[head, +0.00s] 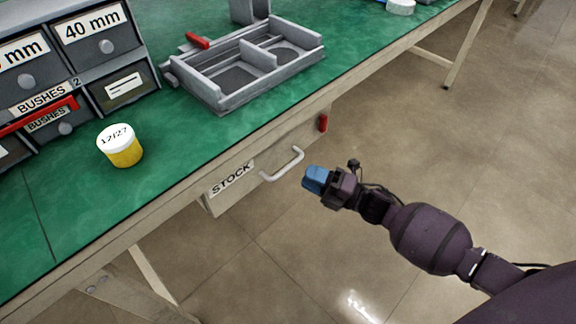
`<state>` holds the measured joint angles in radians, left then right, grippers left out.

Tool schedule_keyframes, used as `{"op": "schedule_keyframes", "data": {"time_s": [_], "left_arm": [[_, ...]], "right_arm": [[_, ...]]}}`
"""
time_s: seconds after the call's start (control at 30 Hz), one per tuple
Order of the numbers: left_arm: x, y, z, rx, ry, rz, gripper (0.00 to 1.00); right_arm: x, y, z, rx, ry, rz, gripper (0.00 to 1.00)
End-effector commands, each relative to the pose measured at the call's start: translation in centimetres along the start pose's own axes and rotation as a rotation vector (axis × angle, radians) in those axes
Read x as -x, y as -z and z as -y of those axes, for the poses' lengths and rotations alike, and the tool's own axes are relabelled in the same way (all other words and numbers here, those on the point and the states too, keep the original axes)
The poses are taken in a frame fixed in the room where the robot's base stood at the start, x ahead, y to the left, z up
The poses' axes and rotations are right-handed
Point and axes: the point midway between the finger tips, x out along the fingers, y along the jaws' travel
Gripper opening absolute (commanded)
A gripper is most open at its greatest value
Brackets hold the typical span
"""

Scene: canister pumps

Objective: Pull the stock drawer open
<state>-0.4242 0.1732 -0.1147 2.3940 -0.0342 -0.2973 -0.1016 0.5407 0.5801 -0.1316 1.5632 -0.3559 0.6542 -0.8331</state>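The stock drawer (228,193) hangs under the front edge of the green bench. Its pale front carries a "STOCK" label and a white bow handle (288,167). The drawer front looks close to the bench edge; I cannot tell if it is slightly open. My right gripper (314,179), with blue fingertips, is just right of the handle and seems apart from it. Whether its fingers are open or shut is not clear from this angle. My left gripper is not in view.
On the green bench (190,160) stand a yellow jar with a white lid (120,146), a grey divided tray (245,66) and grey labelled bins (108,45). A red piece (323,123) sits on the bench front, right of the handle. The floor in front is clear.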

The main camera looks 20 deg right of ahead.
Motion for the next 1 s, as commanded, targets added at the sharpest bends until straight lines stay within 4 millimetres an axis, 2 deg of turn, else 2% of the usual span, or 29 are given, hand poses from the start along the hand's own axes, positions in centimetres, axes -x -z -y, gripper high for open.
{"op": "schedule_keyframes", "data": {"time_s": [0.2,0.4,0.8,0.87,1.0], "left_arm": [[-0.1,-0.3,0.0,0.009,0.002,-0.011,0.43],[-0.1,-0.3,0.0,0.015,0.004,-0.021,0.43],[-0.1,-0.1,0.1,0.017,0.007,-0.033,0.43],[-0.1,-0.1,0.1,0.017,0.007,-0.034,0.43],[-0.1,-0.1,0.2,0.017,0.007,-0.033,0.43]], "right_arm": [[-3.6,0.1,0.2,-0.003,0.001,0.000,0.36],[-5.6,0.1,0.2,-0.003,0.002,0.000,0.36],[-6.3,0.1,0.1,-0.003,0.002,0.001,0.36],[-6.3,0.1,0.1,-0.003,0.002,0.001,0.30],[-6.3,0.1,0.1,-0.003,0.002,0.001,0.09]]}}
